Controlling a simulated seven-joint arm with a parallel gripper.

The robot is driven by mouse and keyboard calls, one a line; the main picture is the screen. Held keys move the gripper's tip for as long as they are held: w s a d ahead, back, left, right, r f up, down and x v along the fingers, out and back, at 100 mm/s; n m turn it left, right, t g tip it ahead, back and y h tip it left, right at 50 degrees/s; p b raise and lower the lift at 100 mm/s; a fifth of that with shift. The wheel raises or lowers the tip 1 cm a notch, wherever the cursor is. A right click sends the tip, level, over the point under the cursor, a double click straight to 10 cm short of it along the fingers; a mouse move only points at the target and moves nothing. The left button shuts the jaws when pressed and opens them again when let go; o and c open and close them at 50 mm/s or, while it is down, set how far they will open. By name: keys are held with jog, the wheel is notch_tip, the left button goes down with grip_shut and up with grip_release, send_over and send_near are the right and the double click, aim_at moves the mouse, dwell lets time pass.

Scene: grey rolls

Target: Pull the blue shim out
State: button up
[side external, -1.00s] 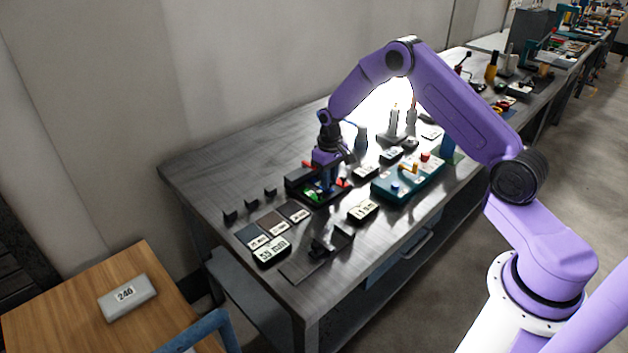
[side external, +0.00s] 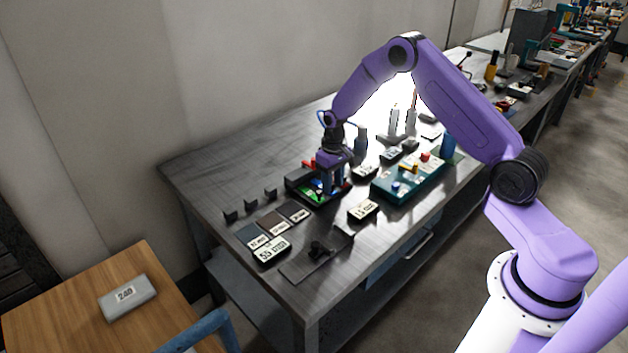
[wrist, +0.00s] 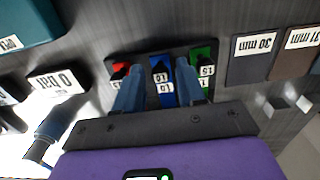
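The blue shim (wrist: 162,70) stands in a dark holder (wrist: 151,61) between a red shim (wrist: 121,69) on its left and a green shim (wrist: 205,57) on its right in the wrist view. A small white label marked 10 is on the blue shim. My gripper (wrist: 159,68) is open, with one blue-grey finger on each side of the blue shim and a small gap visible on both sides. In the side view, my gripper (side external: 334,186) is down at the dark tray (side external: 298,185), where the green shim (side external: 312,196) shows.
A teal box (side external: 408,181) with coloured knobs stands right of the tray. Labelled plates (side external: 270,250) and a small block marked with digits (side external: 363,210) lie in front. The bench's back-left area is clear.

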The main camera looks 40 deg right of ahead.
jog(key=shift+r, duration=3)
